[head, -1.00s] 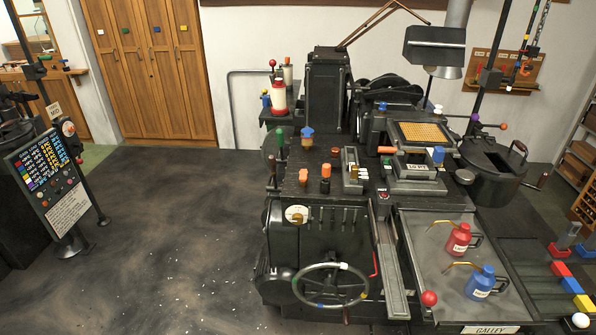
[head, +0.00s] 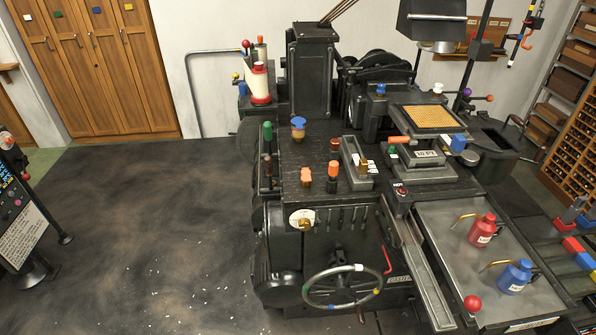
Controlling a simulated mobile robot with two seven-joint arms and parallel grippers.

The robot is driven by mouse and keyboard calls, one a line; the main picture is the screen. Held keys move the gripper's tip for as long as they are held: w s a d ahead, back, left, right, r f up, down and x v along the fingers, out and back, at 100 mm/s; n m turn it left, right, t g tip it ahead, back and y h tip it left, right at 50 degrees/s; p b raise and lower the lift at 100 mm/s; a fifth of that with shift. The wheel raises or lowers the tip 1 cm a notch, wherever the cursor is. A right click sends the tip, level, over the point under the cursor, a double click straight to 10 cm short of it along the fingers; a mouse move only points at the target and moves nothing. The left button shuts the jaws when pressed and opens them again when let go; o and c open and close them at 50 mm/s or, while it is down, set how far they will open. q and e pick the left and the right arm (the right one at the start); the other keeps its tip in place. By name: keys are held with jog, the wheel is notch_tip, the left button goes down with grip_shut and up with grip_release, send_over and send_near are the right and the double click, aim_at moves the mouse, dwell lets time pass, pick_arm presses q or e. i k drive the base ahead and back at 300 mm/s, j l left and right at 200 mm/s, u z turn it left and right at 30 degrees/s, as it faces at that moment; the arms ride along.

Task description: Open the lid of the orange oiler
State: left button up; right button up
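Two small orange-topped fittings stand on the dark top plate of the machine (head: 290,165). One is a short orange piece (head: 306,175). To its right is a taller orange and dark piece (head: 332,172). I cannot tell which of them is the orange oiler, or make out a lid on either. A blue-topped fitting with a brownish base (head: 298,127) stands behind them. Neither of my grippers is in view, and nothing touches these pieces.
A handwheel (head: 342,286) is on the machine's front. A red can (head: 482,231) and a blue can (head: 515,276) stand on the tray (head: 440,225) at right.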

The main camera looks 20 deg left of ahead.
aim_at(305, 173)
jog(key=i+j+z, duration=0.1)
jog(key=j, duration=0.65)
jog(key=i+j+z, duration=0.1)
jog(key=j, duration=0.65)
jog(key=i+j+z, duration=0.1)
jog(key=j, duration=0.7)
jog(key=i+j+z, duration=0.1)
jog(key=j, duration=0.65)
jog(key=i, duration=0.05)
